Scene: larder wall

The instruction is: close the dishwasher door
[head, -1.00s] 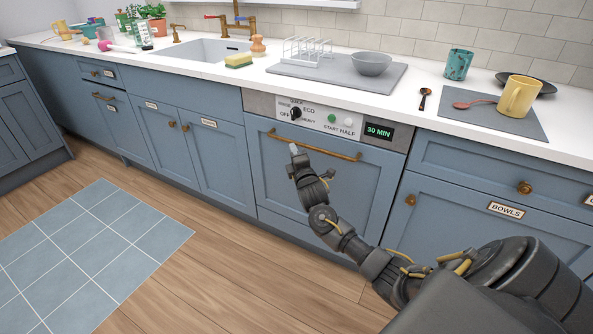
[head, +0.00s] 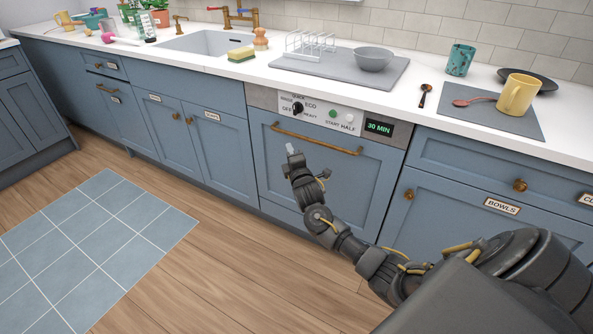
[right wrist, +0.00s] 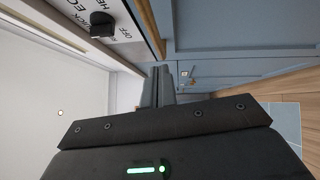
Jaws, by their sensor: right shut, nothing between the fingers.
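The blue dishwasher door (head: 345,184) is upright below a control panel (head: 330,117) with a black knob and a "30 MIN" display. It looks flush or nearly flush with the cabinets beside it. A brass bar handle (head: 316,139) crosses its upper part. My right gripper (head: 289,148) is shut and empty, in front of the door just below the handle's left part. I cannot tell whether it touches the door. In the right wrist view, the shut fingers (right wrist: 157,86) point along the blue front, with the knob (right wrist: 102,24) at upper left. My left gripper is not in view.
The white worktop (head: 455,100) above holds a dish rack (head: 310,44), a grey bowl (head: 374,58), cups and a spoon. Drawers and cupboards flank the door. The wooden floor and a blue tiled mat (head: 95,245) at left are clear.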

